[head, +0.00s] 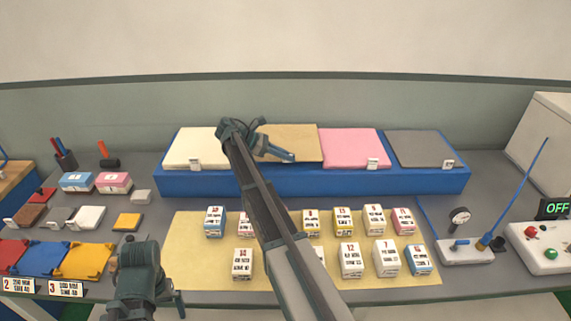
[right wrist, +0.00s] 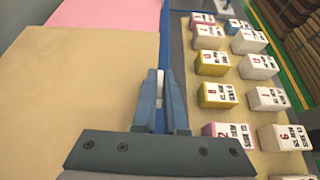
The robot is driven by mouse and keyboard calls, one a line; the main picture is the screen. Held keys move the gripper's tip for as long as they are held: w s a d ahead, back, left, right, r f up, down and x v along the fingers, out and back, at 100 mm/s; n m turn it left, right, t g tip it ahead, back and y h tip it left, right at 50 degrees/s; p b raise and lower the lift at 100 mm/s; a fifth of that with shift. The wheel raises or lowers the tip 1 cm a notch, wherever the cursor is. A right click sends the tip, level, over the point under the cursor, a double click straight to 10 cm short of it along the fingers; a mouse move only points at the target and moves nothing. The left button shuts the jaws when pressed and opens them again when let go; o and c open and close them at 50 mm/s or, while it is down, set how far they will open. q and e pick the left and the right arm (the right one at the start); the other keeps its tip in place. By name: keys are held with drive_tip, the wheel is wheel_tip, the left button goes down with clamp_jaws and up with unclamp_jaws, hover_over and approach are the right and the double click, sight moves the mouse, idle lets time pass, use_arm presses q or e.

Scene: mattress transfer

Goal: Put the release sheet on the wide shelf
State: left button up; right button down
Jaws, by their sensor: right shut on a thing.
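A tan sheet (head: 290,138), which I take to be the release sheet, lies flat over the long blue shelf (head: 330,183), between a cream sheet and a pink sheet. My right gripper (head: 292,157) is at its front edge. In the right wrist view, my right gripper (right wrist: 160,90) is shut on a small white tab at the edge of the tan sheet (right wrist: 85,85). I cannot tell whether the sheet fully rests on the shelf. My left gripper (head: 181,303) is low at the left, over the table's front; its jaw opening is unclear.
The shelf also bears the cream sheet (head: 195,146), pink sheet (head: 350,146) and grey sheet (head: 418,147). Several labelled blocks stand on a yellow mat (head: 190,265) in front. Coloured pads lie left.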

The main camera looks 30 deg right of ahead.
sight(284, 162)
drive_tip(key=shift+w+a+f+b, duration=0.1)
drive_tip(key=shift+w+f+b, duration=0.1)
drive_tip(key=shift+f+b, duration=0.75)
drive_tip(key=shift+w+f+b, duration=0.2)
drive_tip(key=shift+f+b, duration=0.6)
drive_tip(key=shift+f, duration=0.1)
drive_tip(key=shift+f, duration=0.2)
drive_tip(key=c, duration=1)
unclamp_jaws()
drive_tip(key=shift+r, duration=0.1)
drive_tip(key=shift+w+a+r+p, duration=0.2)
drive_tip(key=shift+r+p, duration=0.1)
drive_tip(key=shift+r, duration=0.1)
drive_tip(key=p+v, duration=0.5)
drive_tip(key=v, duration=0.5)
drive_tip(key=shift+w+a, duration=0.1)
drive_tip(key=shift+w+a+r, duration=0.2)
drive_tip(key=shift+a, duration=0.25)
